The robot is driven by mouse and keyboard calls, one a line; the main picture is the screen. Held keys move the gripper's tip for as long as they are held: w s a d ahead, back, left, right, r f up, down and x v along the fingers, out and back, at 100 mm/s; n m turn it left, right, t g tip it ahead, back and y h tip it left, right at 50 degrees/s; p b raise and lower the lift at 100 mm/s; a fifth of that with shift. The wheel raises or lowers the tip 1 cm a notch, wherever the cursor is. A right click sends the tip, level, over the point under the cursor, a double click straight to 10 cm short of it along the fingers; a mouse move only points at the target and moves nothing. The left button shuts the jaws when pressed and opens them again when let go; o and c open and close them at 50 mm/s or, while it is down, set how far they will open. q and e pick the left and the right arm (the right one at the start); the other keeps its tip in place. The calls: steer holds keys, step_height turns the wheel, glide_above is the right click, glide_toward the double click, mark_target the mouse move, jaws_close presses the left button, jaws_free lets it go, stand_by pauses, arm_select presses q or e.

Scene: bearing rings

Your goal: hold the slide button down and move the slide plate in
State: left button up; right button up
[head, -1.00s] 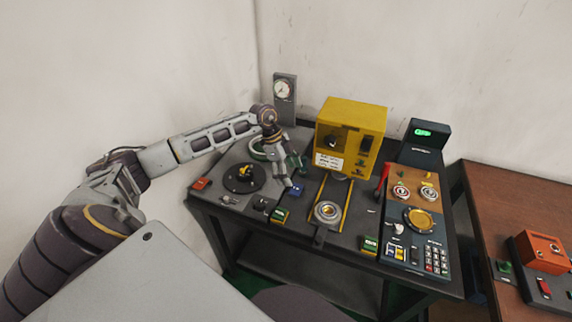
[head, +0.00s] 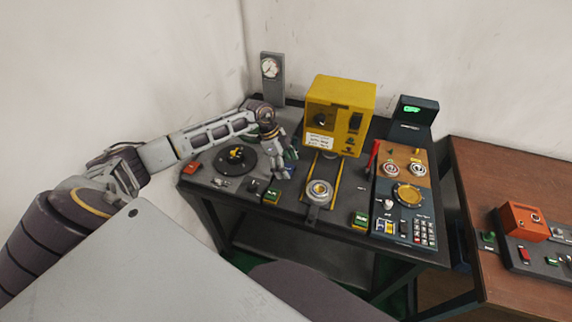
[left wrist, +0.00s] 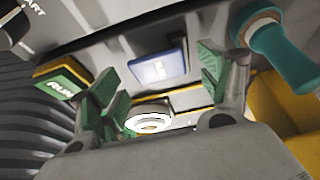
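My left gripper (head: 284,172) is over the blue button (left wrist: 158,67), just left of the slide track. In the left wrist view its green-padded fingers are spread apart with nothing gripped, and the blue button shows between them. I cannot tell whether they touch it. In the head view the fingers largely cover this button. The slide plate (head: 312,211) is at the front end of the yellow rails, with a metal ring (head: 319,189) on it. The ring also shows beyond the fingers in the wrist view (left wrist: 150,122). My right gripper is not in view.
The yellow machine (head: 340,100) stands at the back of the rails. A green button (head: 271,196) sits close in front of the gripper, and a black turntable (head: 235,160) lies to its left. A red lever (head: 373,158) and a control panel (head: 405,228) are at right.

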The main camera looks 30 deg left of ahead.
arm_select(q)
steer(key=c, duration=0.9)
